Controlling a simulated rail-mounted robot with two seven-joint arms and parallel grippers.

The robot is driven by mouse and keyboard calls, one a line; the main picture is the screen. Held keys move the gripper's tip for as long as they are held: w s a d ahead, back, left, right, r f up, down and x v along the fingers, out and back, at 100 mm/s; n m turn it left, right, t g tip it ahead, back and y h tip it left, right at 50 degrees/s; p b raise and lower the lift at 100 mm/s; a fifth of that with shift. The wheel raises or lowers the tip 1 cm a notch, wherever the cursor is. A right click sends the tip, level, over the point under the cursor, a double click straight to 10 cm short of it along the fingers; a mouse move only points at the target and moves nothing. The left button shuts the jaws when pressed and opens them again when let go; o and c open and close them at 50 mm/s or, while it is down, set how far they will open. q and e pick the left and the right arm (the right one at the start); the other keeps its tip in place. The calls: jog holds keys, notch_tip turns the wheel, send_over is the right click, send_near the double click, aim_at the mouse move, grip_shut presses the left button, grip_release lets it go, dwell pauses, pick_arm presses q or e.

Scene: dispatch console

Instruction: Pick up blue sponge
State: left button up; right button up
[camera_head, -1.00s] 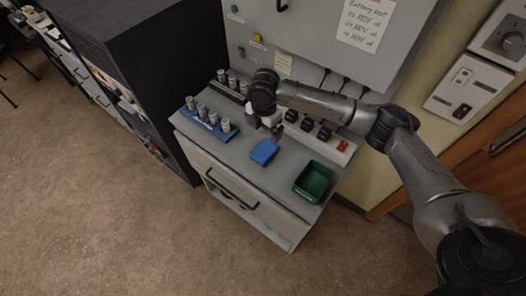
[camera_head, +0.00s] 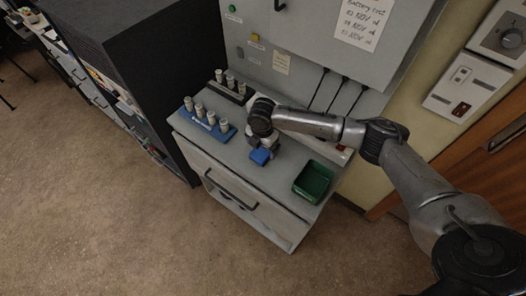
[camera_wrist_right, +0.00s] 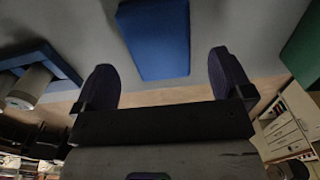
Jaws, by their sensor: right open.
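The blue sponge (camera_head: 260,157) lies flat on the grey console top, partly hidden by my right gripper in the head view. It also shows in the right wrist view (camera_wrist_right: 156,38), just beyond and between the fingertips. My right gripper (camera_head: 262,146) is over the back part of the sponge, pointing down. In the wrist view my right gripper (camera_wrist_right: 162,82) has its two dark fingers wide apart with nothing between them. My left gripper is not in view.
A blue rack (camera_head: 208,124) with several pale cylinders stands left of the sponge. Another dark rack (camera_head: 228,92) with cylinders is behind it. A green tray (camera_head: 313,182) sits to the right. The grey panel (camera_head: 310,30) rises behind; bare console lies around the sponge.

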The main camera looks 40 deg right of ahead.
aim_at(262, 151)
jog(key=shift+f, duration=1.7)
jog(key=c, duration=1)
jog(key=shift+r, duration=0.6)
notch_tip(262, 151, up, 3)
jog(key=shift+f, duration=0.1)
jog(key=s+d+r, duration=0.6)
jog(key=s+r, duration=0.1)
jog(key=s, duration=0.3)
jog(key=shift+p, duration=0.3)
